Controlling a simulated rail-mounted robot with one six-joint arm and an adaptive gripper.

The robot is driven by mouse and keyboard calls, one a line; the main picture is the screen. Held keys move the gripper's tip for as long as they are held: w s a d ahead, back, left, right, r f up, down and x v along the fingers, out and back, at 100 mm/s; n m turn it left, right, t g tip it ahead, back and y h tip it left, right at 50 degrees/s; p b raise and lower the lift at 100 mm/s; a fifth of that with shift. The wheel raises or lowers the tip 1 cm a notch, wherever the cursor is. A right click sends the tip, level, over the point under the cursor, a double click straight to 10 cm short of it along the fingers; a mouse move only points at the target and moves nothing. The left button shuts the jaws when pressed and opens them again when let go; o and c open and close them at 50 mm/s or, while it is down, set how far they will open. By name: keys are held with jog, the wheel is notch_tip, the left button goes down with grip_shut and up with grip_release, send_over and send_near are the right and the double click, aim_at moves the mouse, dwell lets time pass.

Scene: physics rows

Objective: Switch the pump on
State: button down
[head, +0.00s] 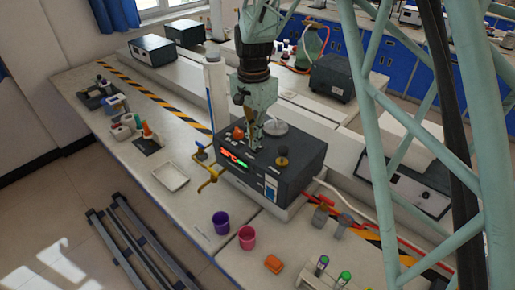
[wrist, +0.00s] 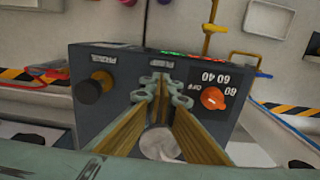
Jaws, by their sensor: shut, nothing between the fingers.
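The dark instrument box (head: 290,178) stands on the bench below my arm. In the wrist view, its top panel (wrist: 90,60) carries a "PURGE" label, a "PUMP" label (wrist: 163,64), a brown-capped black knob (wrist: 92,88) and an orange knob (wrist: 213,98) by markings including "OFF", "60" and "40". My gripper (head: 253,148) is shut and empty, low over the panel between the knobs. In the wrist view, its fingertips (wrist: 162,88) lie just below the PUMP label. The fingers cover that spot, so no pump switch shows there; contact cannot be told.
A yellow valve pipe (head: 208,178) stands close at the box's left. A round pale disc (head: 275,127) sits on the box behind my gripper. A purple cup (head: 221,222) and a pink cup (head: 247,237) stand in front. A white tray (head: 158,184) lies left.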

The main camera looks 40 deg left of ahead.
aim_at(255, 150)
jog(key=shift+f+b, duration=0.55)
jog(key=shift+f, duration=0.6)
dwell(1.4)
jog(key=shift+r, duration=0.1)
jog(key=shift+r+p, duration=1.8)
jog(key=shift+r, duration=1.65)
jog(key=shift+d, duration=0.1)
